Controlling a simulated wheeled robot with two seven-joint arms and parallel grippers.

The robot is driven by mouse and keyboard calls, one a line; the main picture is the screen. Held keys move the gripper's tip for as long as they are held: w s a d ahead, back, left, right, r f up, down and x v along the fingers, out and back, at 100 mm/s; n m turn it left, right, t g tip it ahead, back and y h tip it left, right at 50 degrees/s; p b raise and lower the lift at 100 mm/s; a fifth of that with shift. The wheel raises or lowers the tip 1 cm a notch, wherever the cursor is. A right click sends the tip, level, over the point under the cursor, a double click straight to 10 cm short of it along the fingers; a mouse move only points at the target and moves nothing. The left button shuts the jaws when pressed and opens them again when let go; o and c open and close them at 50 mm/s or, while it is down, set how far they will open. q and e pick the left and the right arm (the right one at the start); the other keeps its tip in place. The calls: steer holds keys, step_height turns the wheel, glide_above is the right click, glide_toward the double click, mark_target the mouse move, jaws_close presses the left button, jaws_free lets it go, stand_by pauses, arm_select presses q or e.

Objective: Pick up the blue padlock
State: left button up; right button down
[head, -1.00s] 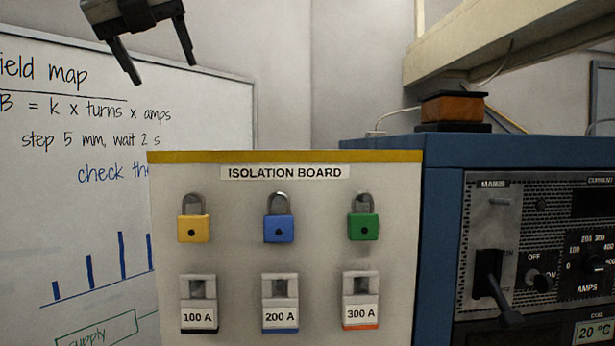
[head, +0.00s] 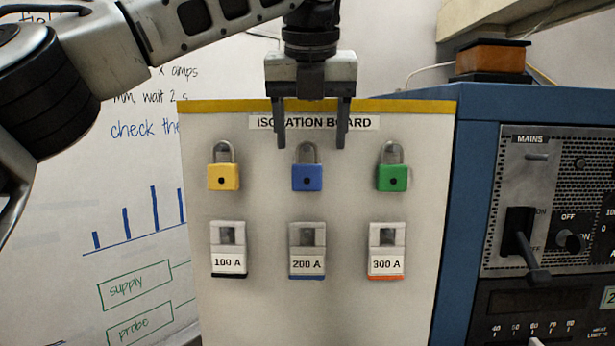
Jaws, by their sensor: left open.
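The blue padlock (head: 307,178) hangs upright in the middle of the top row on the isolation board (head: 270,210). Its grey shackle shows above the blue body. My left gripper (head: 310,143) points down over the top of the board, open and empty. Its two fingertips appear just above the blue body, one on either side of the shackle. I cannot tell how far the fingers are in front of the padlock. My right gripper is not in view.
A yellow padlock (head: 223,178) hangs to the left and a green padlock (head: 393,178) to the right. Below are holders marked 100 A (head: 229,250), 200 A (head: 307,250) and 300 A (head: 387,250). A blue cabinet (head: 470,190) stands close on the right.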

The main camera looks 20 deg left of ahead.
mark_target(307, 166)
arm_select(q)
steer(key=x, duration=0.4)
steer(key=shift+s+a+f+p, duration=0.15)
steer(key=shift+a+f+p, duration=0.2)
steer(key=shift+f, duration=0.6)
steer(key=c, duration=1.1)
